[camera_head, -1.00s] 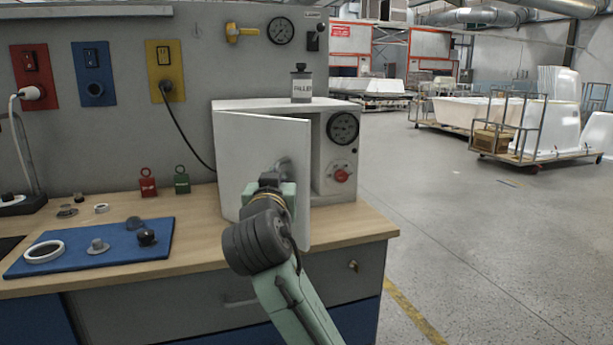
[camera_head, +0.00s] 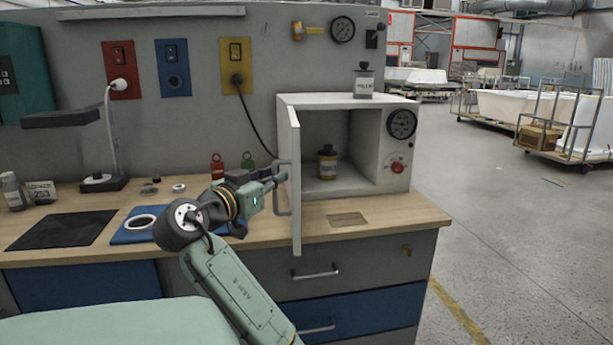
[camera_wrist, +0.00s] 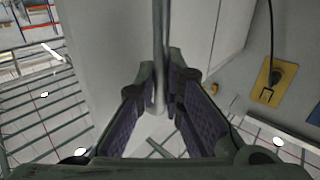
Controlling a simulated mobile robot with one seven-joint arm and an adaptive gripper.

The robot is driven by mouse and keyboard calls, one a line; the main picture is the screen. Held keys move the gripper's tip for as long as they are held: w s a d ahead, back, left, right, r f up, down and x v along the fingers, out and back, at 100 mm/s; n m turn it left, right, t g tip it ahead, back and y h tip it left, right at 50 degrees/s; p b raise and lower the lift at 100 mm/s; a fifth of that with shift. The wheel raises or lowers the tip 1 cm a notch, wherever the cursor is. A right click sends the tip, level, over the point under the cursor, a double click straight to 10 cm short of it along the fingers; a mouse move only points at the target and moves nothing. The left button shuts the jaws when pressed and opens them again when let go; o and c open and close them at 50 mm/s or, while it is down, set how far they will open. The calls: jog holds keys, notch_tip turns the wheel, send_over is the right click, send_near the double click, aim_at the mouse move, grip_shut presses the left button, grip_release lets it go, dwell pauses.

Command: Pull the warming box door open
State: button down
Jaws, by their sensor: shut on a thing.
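The white warming box (camera_head: 392,104) stands on the workbench. Its door (camera_head: 294,178) is swung well open on its left side and shows nearly edge-on, with the inside in view. A vertical bar handle (camera_head: 283,188) is on the door's outer face. My gripper (camera_head: 280,179) is at the handle from the left. In the wrist view the handle bar (camera_wrist: 160,60) runs between the two fingers of my gripper (camera_wrist: 165,95), which are shut on it. A small yellow and dark can (camera_head: 327,162) stands inside the box.
A can (camera_head: 364,82) stands on top of the box. A gauge (camera_head: 402,124) and red knob (camera_head: 397,167) are on its front. A blue mat (camera_head: 135,231) with a white ring lies behind my arm. A lamp (camera_head: 100,182) stands farther left. Drawer handles (camera_head: 316,273) project below the bench top.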

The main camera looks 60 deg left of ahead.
jog(key=shift+s+a, duration=0.6)
jog(key=shift+s, duration=0.1)
jog(key=c, duration=1.7)
grip_release()
jog(key=v, duration=1.2)
